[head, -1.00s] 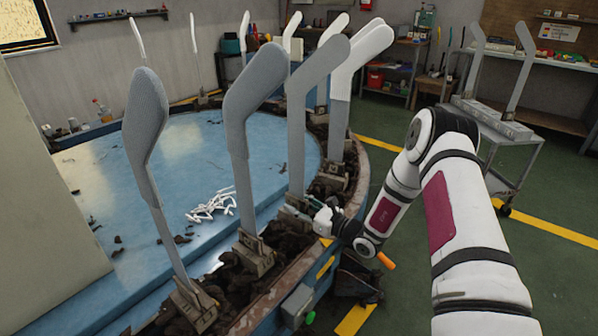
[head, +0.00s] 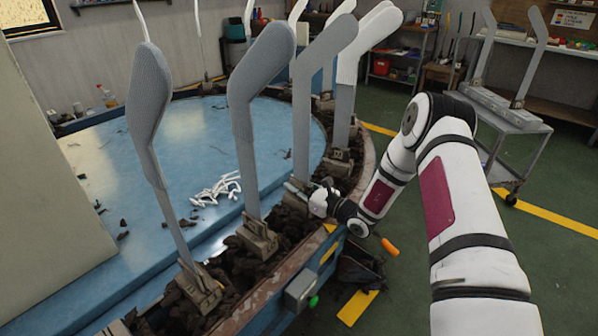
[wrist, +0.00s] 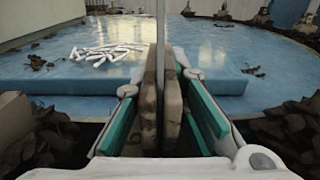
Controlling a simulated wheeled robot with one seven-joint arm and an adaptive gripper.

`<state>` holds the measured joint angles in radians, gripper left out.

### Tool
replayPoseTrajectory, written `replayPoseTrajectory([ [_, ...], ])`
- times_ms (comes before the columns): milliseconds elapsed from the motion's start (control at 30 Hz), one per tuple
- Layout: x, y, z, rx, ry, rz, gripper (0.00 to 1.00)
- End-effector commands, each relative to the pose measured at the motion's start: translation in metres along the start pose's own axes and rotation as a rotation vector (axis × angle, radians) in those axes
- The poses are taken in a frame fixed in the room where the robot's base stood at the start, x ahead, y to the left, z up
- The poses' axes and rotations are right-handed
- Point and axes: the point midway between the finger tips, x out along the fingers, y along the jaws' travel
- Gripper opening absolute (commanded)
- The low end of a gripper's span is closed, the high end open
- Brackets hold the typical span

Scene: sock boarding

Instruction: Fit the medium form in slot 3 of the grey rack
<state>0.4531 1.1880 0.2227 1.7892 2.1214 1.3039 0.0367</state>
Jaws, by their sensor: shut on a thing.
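A smooth grey form (head: 324,55) stands upright on the rim of the blue round table, its thin shank running down to a holder. My gripper (head: 292,187) is at the foot of this shank. In the wrist view, my gripper (wrist: 164,118) has its teal-padded fingers shut on a worn brown, slotted block (wrist: 148,100) below the thin upright shank (wrist: 161,40). I cannot tell its size or read its marking. A grey rack (head: 487,101) on a cart at the right holds two grey forms (head: 529,58). Its slot numbers are not readable.
Two ribbed grey forms (head: 148,95) (head: 258,75) stand to the left of my gripper, and white-topped forms (head: 368,42) behind it. Dark clods lie along the rim. White pieces (head: 216,188) lie on the blue table (head: 110,170).

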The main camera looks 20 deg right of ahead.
Motion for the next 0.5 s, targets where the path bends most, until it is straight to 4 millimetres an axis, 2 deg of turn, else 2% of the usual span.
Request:
replayPoseTrajectory([
  [500, 0.0, 0.0, 0.087, -0.003, -0.004, 0.0, 0.0],
])
